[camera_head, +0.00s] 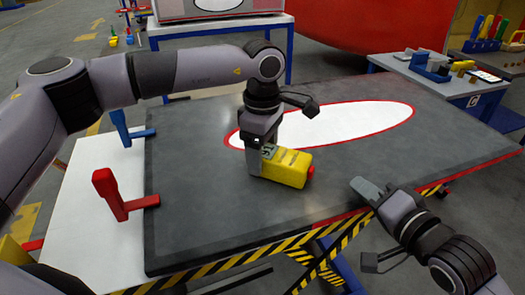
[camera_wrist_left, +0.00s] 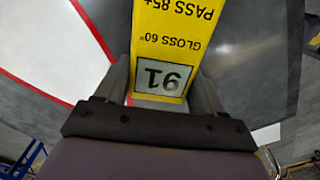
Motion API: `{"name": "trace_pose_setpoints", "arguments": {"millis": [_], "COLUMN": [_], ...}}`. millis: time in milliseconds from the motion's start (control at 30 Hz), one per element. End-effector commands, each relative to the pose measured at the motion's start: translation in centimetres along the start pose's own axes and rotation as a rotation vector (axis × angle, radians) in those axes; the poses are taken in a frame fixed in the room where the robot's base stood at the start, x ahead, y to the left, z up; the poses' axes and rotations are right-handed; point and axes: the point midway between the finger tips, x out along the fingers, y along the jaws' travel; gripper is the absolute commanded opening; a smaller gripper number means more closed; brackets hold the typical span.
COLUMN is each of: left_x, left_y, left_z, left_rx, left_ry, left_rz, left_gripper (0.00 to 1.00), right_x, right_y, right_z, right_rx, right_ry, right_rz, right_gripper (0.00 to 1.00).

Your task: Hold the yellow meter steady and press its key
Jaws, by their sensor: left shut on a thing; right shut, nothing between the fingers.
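The yellow meter (camera_head: 288,166) lies on the dark grey table panel, left of its middle front, with a red key (camera_head: 311,171) at its right end. My left gripper (camera_head: 262,162) is shut on the meter's left end from above. In the left wrist view the meter (camera_wrist_left: 180,35) stands between my fingers, its display (camera_wrist_left: 163,78) reading 91 upside down, with "GLOSS 60°" and "PASS 85+" printed on it. My right gripper (camera_head: 366,189) is shut and empty, to the right of the red key and apart from it.
The dark panel (camera_head: 200,215) has a white oval with a red border (camera_head: 350,120) behind the meter. A red clamp (camera_head: 118,195) and a blue clamp (camera_head: 128,130) stand at the left edge.

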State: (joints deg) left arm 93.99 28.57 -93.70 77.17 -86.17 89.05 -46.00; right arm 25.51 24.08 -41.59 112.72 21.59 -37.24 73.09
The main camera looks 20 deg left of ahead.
Motion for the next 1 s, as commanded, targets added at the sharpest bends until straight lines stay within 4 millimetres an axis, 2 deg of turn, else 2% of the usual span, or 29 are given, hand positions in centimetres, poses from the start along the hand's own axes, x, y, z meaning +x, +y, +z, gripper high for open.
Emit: {"name": "trace_pose_setpoints", "arguments": {"millis": [67, 100, 200, 567, 667, 1000], "left_x": [0.1, 0.1, 0.1, -0.5, -1.8, -8.9], "left_y": [0.0, 0.0, 0.0, 0.1, 0.1, 0.1], "left_z": [0.0, 0.0, 0.0, 0.0, 0.0, 0.0], "left_rx": [-0.001, -0.001, -0.001, 0.0, -0.001, 0.0], "left_ry": [0.0, 0.0, 0.0, 0.0, -0.001, -0.001], "left_rz": [0.0, 0.0, 0.0, 0.002, 0.002, 0.004], "left_gripper": [0.22, 0.71, 0.98, 0.98, 0.98, 0.98], "right_x": [0.0, 0.0, 0.0, 0.0, 0.0, 0.0], "right_y": [0.0, 0.0, 0.0, 0.0, 0.0, 0.0], "right_z": [0.0, 0.0, 0.0, 0.0, 0.0, 0.0], "right_rx": [0.0, 0.0, 0.0, 0.001, 0.001, 0.001], "right_ry": [0.0, 0.0, 0.0, 0.0, 0.0, 0.0], "right_rz": [0.0, 0.0, 0.001, 0.001, 0.001, 0.001], "right_gripper": [0.0, 0.0, 0.0, 0.0, 0.0, 0.0]}}
